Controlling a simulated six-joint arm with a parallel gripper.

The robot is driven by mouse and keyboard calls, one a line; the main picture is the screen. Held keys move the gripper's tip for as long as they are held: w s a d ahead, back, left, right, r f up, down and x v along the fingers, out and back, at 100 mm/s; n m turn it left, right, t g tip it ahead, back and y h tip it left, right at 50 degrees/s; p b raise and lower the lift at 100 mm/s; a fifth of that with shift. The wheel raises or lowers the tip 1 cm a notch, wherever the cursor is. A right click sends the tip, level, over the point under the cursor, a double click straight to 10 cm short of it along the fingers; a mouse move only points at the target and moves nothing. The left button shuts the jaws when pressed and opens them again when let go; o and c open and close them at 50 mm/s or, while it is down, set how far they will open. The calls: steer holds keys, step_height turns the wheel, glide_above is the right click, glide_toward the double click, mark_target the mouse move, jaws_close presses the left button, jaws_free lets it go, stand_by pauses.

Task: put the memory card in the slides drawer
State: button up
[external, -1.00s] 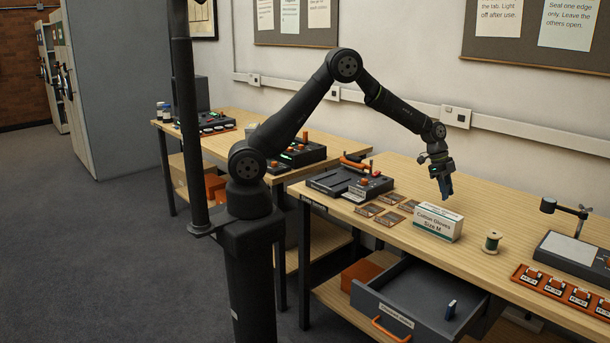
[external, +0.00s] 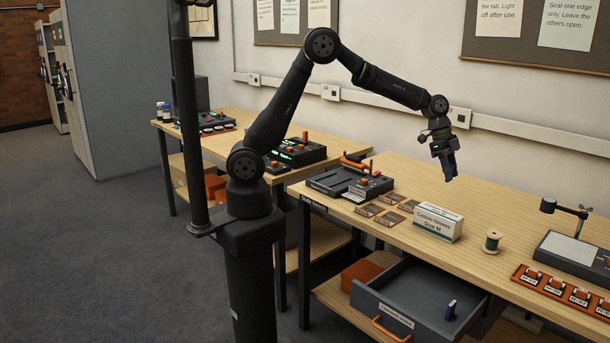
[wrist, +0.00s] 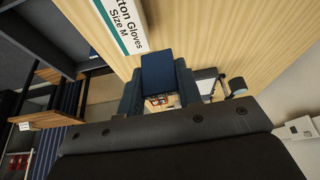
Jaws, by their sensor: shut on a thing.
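My gripper (external: 449,168) is raised above the near workbench, up and behind the glove box. In the wrist view, its fingers (wrist: 158,88) are shut on a dark blue flat piece (wrist: 158,70), which looks to be the memory card. A small patch with red and white shows just below it, too small to make out. Under the bench a grey drawer (external: 396,297) with an orange handle stands open. Its front label is too small to read. A small blue item with a pale edge (external: 450,309) stands inside it, toward the right.
A "Cotton Gloves Size M" box (external: 437,223) stands on the bench, also in the wrist view (wrist: 118,22). Several brown cards (external: 388,218) lie left of it. The bench top overhangs the drawer's back.

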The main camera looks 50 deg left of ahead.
steer(key=s+d+m+g+y, duration=0.1)
steer(key=s+d+m+g, duration=0.2)
steer(key=s, duration=0.5)
steer(key=s+d+m, duration=0.4)
steer(key=s+m, duration=0.1)
steer(key=s, duration=0.2)
steer(key=m+g+y, duration=0.2)
steer(key=m+y, duration=0.2)
steer(key=m, duration=0.7)
glide_above(405, 304)
steer(key=s+d, duration=0.2)
steer(key=s, duration=0.2)
step_height(405, 304, down, 28)
steer(key=shift+w+r, duration=0.1)
steer(key=shift+f, duration=0.2)
steer(key=o, duration=1)
steer(key=shift+c, duration=0.2)
steer(key=v, duration=1.2)
steer(key=shift+a+r, duration=0.15)
steer(key=shift+r, duration=0.05)
